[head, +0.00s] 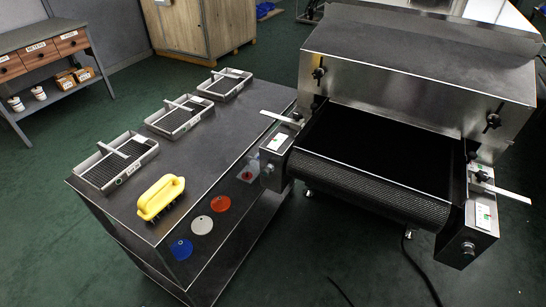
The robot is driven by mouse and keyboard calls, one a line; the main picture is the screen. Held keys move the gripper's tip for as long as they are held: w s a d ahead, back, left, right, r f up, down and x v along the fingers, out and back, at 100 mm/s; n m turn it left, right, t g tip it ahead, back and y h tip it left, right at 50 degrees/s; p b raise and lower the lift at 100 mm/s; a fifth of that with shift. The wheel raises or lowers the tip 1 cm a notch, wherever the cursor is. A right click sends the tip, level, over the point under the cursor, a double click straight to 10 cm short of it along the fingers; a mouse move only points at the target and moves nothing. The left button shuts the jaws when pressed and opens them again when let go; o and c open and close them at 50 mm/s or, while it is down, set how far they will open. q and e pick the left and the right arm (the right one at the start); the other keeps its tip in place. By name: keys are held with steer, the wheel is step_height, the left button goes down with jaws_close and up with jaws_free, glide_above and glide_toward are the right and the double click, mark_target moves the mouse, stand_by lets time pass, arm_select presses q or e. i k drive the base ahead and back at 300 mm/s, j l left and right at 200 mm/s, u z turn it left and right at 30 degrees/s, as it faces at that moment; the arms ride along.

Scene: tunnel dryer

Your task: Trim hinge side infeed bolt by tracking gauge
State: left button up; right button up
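The steel tunnel dryer (415,85) stands at the right, its dark mesh belt (375,190) running out toward me over a front roller. A pale flat strip, perhaps a gauge (281,118), sticks out at the left of the belt. A similar strip (508,193) sticks out at the right. Below each is a white label with small green and red marks, on the left end block (272,172) and the right end block (468,248). A round bolt head or knob (467,249) shows on the right block. Which side is the hinge side I cannot tell. Neither gripper is in view.
A drawer bench (45,55) and wooden cabinet (200,28) stand behind. A black cable (420,268) lies on the green floor.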

mark_target(265, 172)
steer(key=i+j+z, duration=0.25)
steer(key=j, duration=1.4)
steer(key=j+z, duration=0.25)
steer(key=j, duration=1.4)
